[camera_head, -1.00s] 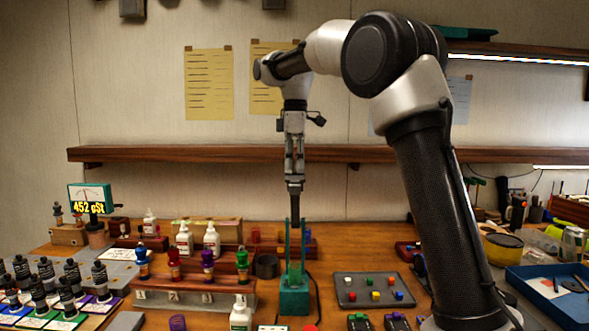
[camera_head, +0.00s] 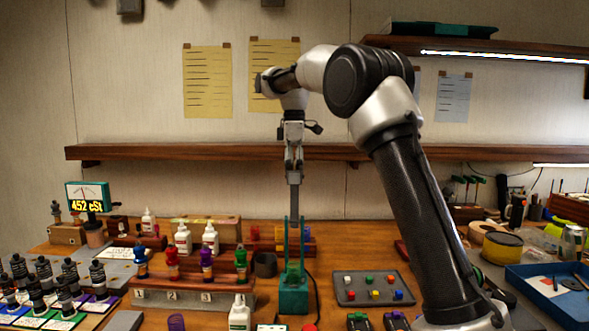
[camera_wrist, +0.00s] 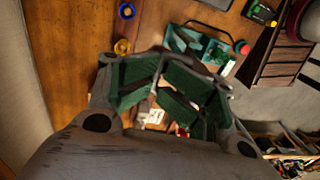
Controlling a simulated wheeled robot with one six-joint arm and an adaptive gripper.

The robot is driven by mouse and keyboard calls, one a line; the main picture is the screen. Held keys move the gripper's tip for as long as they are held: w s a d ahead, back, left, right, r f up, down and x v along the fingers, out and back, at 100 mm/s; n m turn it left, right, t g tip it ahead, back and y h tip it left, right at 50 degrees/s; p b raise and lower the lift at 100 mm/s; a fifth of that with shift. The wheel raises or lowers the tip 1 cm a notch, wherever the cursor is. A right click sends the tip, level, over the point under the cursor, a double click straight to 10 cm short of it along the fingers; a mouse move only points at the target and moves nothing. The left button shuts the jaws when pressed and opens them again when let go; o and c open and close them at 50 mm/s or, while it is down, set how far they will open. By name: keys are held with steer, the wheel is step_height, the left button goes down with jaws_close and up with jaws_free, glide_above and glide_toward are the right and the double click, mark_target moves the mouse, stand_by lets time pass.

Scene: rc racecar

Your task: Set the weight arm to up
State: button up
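The green test stand (camera_head: 293,296) has two slim uprights and stands on the bench near the picture's centre. A narrow grey upright piece (camera_head: 294,200) reaches down between its uprights. It looks like the weight arm, but I cannot tell where it ends and my fingertips begin. My gripper (camera_head: 294,178) points straight down above the stand, in line with this piece. In the wrist view, my gripper's green-padded fingers (camera_wrist: 163,72) appear close together. Whether they hold anything is unclear. The green stand (camera_wrist: 216,52) shows just beyond them, with a red button (camera_wrist: 243,47) beside it.
A row of coloured bottles on a wooden rack (camera_head: 190,298) stands left of the stand. A grey tray of coloured buttons (camera_head: 350,292) lies to its right. A wooden shelf (camera_head: 230,152) runs along the wall behind. A blue tray (camera_head: 530,305) is far right.

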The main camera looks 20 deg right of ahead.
steer(key=shift+f, duration=0.2)
steer(key=w+d+r, duration=0.1)
steer(key=w+d, duration=0.1)
steer(key=w, duration=0.6)
steer(key=shift+w+d, duration=0.25)
steer(key=shift+d, duration=0.15)
steer(key=shift+r, duration=0.1)
steer(key=s+d+r+m+t, duration=0.1)
steer(key=s+d+r+m, duration=0.25)
steer(key=s, duration=0.65)
steer(key=s+d+r+m+t, duration=0.2)
steer(key=s+r+m, duration=0.2)
steer(key=s, duration=0.6)
steer(key=s+d+f+m, duration=0.1)
steer(key=s+f+m, duration=0.1)
steer(key=s+f, duration=0.3)
steer(key=s+d+f+m+t, duration=0.1)
steer(key=s+f, duration=0.5)
steer(key=s, duration=0.7)
steer(key=s+f+m+t, duration=0.1)
steer(key=s+f+m, duration=0.3)
steer(key=s+f, duration=0.2)
steer(key=s, duration=0.2)
steer(key=shift+s+d, duration=0.4)
